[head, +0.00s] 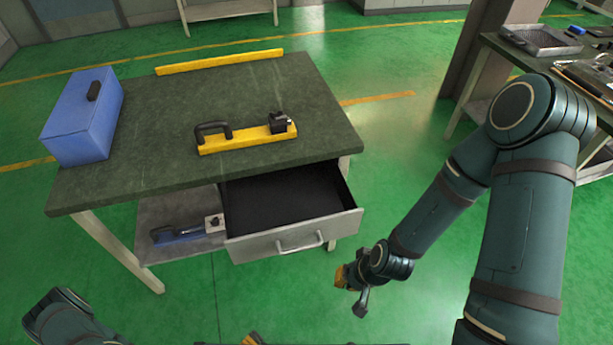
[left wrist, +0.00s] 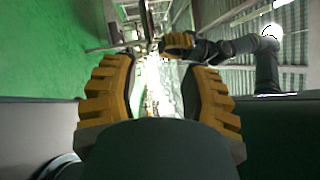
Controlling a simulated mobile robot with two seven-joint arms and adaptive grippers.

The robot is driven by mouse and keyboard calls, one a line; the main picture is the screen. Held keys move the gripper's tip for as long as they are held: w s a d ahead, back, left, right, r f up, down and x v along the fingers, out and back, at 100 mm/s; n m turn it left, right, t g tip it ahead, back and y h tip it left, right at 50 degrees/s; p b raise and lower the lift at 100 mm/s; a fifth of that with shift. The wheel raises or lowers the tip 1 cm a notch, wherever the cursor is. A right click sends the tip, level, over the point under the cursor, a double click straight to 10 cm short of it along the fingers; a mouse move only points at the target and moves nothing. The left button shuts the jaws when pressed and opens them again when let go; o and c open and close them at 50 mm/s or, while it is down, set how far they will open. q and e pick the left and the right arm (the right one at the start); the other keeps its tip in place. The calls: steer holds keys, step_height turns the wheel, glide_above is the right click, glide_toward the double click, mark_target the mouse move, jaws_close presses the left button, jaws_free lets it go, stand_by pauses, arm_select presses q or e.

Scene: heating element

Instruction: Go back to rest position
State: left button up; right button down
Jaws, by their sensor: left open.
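My left gripper (left wrist: 160,85) is open in the left wrist view, with its two ridged yellow fingers spread and nothing between them. In the head view only a bit of its yellow finger (head: 253,339) shows at the bottom edge, in front of the table. My right gripper (head: 352,284) hangs in the air right of the open drawer, at the end of my right arm. It also shows in the left wrist view (left wrist: 180,43), beyond the left fingers. Whether it is open or shut is unclear, and I see nothing held in it.
A dark-topped table (head: 300,95) carries a blue box (head: 85,118), a yellow bar tool (head: 245,140) with a black handle, and a yellow strip (head: 218,62). Its empty drawer (head: 278,243) is pulled out. A blue tool (head: 185,234) lies on the lower shelf. Green floor (head: 390,140) is clear between tables.

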arm_select(q)
steer(key=s+d+r+m+g+h, duration=0.1)
steer(key=s+d+m+g+h, duration=0.1)
steer(key=m+g, duration=0.6)
steer(key=s+d+r+m+g+h, duration=0.2)
steer(key=d+m+g+h, duration=0.1)
steer(key=m+g, duration=0.45)
steer(key=w+a+f+m+g+y, duration=0.25)
steer(key=m+y, duration=0.35)
steer(key=m, duration=0.3)
steer(key=w+a+f+m+g+y, duration=0.1)
steer(key=w+a+m+y, duration=0.15)
steer(key=m+y, duration=0.6)
steer(key=w+d+r+m+t, duration=0.1)
steer(key=w+r+m+t, duration=0.1)
steer(key=w, duration=0.4)
steer(key=w+d+r+m+t, duration=0.2)
steer(key=w+r+m+t, duration=0.1)
steer(key=w+m, duration=0.3)
steer(key=shift+w+r+t, duration=0.2)
steer(key=shift+t, duration=0.3)
